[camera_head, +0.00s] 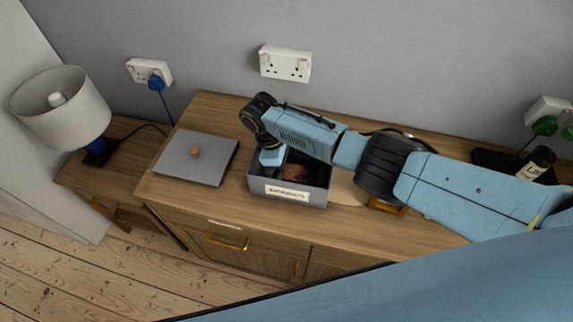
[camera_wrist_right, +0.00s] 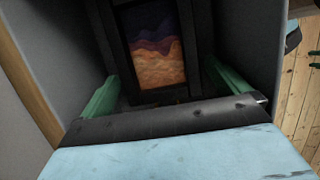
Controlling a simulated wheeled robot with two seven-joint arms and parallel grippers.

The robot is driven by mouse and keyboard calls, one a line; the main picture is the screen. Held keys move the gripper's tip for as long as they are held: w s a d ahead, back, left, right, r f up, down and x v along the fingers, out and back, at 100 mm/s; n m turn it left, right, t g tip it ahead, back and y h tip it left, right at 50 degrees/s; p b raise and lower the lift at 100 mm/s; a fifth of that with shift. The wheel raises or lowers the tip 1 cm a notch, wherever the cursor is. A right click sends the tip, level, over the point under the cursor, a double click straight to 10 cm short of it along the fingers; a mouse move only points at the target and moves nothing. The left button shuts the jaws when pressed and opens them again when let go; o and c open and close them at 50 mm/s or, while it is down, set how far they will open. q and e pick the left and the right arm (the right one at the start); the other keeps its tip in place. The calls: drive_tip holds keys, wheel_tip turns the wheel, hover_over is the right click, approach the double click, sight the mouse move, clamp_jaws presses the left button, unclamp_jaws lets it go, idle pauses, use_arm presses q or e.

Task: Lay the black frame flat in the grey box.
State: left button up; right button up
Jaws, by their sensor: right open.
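The grey box (camera_head: 319,198), with a white label on its front, stands open on the wooden cabinet; its walls surround the right wrist view (camera_wrist_right: 250,45). The black frame (camera_wrist_right: 152,45), holding an orange and purple wavy picture, is inside the box. Its picture also shows in the head view (camera_head: 296,172). It appears to lie face up on the bottom, though its near edge is hidden. My right gripper (camera_wrist_right: 160,78) reaches down into the box, its green fingers open on either side of the frame's near part, apart from it. My left gripper is not in view.
A grey lid (camera_head: 181,163) with a wooden knob lies left of the box. A lamp (camera_head: 62,108) stands further left on a lower stand. My right arm covers much of the cabinet top.

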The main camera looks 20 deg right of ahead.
drive_tip(key=p+v, duration=0.1)
drive_tip(key=v, duration=1.2)
drive_tip(key=shift+r, duration=0.1)
